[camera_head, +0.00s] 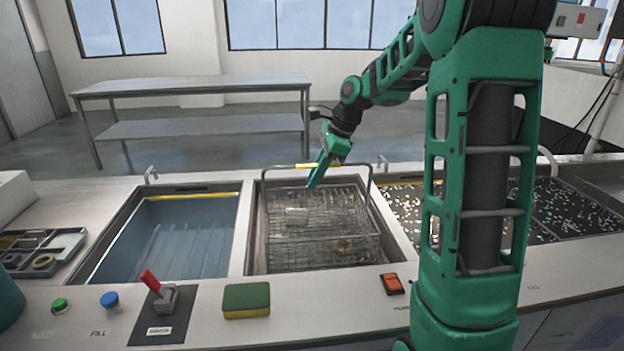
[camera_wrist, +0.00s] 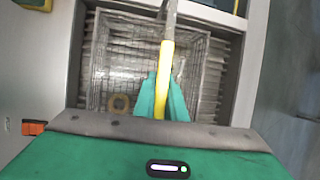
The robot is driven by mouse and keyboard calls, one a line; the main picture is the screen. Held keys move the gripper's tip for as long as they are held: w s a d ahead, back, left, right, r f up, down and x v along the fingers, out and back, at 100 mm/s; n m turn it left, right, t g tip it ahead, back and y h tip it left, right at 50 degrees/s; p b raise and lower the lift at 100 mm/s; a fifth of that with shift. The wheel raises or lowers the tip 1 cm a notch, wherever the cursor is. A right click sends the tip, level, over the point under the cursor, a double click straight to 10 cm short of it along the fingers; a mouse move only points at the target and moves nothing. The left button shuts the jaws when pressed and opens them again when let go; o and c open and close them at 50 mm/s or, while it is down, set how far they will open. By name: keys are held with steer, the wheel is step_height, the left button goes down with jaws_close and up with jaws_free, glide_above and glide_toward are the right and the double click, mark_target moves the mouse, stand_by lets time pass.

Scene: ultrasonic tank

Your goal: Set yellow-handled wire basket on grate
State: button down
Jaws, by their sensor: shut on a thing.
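The wire basket (camera_head: 330,240) sits inside the middle basin of the counter, with its handle (camera_head: 372,195) standing up above it. The yellow grip of the handle (camera_wrist: 166,75) runs between my fingers in the wrist view. My gripper (camera_head: 316,172) is shut on this yellow grip; it also shows in the wrist view (camera_wrist: 163,98). Inside the basket are a pale block (camera_head: 296,215) and a brass-coloured ring (camera_wrist: 118,103). A ribbed surface (camera_wrist: 227,65) shows under and beside the basket in the wrist view. I cannot tell whether the basket touches it.
A liquid-filled tank (camera_head: 175,240) is left of the basket's basin. A dark bed with scattered pale bits (camera_head: 400,205) is at right. A red lever (camera_head: 152,284), a sponge (camera_head: 246,299) and an orange switch (camera_head: 392,284) stand along the front edge.

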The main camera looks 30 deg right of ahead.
steer(key=c, duration=1.8)
jaws_free()
steer(key=v, duration=1.2)
steer(key=s+f+n+g+h, duration=0.1)
steer(key=s+f+n, duration=0.3)
steer(key=s, duration=0.7)
steer(key=s+a+f+n+g+h, duration=0.1)
steer(key=s+f+n, duration=0.4)
steer(key=s, duration=0.5)
steer(key=s+a+f+n+g+h, duration=0.1)
steer(key=s+f+n, duration=0.4)
steer(key=s, duration=0.6)
steer(key=shift+s+a+f+n, duration=0.15)
steer(key=shift+s+n, duration=0.15)
steer(key=shift+n, duration=0.6)
steer(key=shift+s, duration=0.1)
